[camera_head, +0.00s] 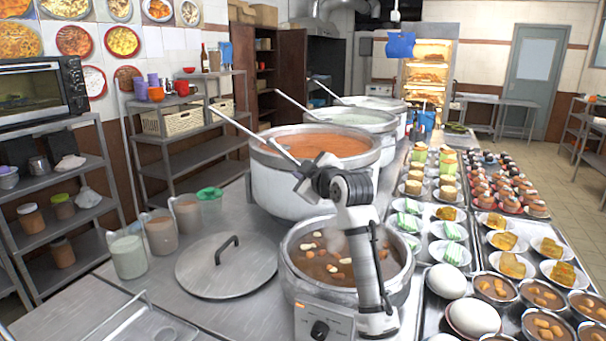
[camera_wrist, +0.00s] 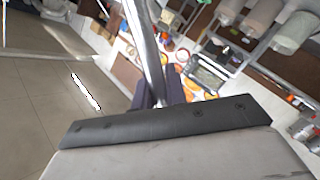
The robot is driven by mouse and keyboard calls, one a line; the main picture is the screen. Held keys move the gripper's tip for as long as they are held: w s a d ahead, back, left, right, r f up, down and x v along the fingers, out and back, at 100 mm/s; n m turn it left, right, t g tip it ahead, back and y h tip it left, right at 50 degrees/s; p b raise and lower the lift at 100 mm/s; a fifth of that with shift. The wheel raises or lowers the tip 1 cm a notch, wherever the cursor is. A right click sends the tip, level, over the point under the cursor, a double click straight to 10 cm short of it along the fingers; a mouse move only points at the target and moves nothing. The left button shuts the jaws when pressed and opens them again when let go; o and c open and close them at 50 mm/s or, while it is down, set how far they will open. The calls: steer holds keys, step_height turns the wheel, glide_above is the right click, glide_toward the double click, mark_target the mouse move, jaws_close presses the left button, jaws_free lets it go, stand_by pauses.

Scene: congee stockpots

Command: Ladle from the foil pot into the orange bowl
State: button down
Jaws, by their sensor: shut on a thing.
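My gripper (camera_head: 302,174) is in front of the large silver pot of orange soup (camera_head: 318,188), above a smaller pot of brown soup with chunks (camera_head: 300,283). It is shut on a thin metal ladle handle (camera_wrist: 146,50), which runs up from the dark jaw in the wrist view. In the head view, a ladle handle (camera_head: 235,126) slopes from the upper left toward the gripper. The ladle's cup is not visible. I cannot tell which pot is the foil one. A small orange bowl or cup (camera_head: 156,94) stands on the left rack.
More large pots with ladle handles (camera_head: 298,106) stand behind. A round lid (camera_head: 226,266) and several containers (camera_head: 128,254) are left of the brown soup pot. Crowded trays of bowls and small plates (camera_head: 446,229) fill the right side. A shelf (camera_head: 62,215) stands left.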

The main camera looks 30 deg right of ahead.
steer(key=shift+n+h+b, duration=0.3)
steer(key=shift+n+b, duration=0.4)
steer(key=shift+n, duration=0.2)
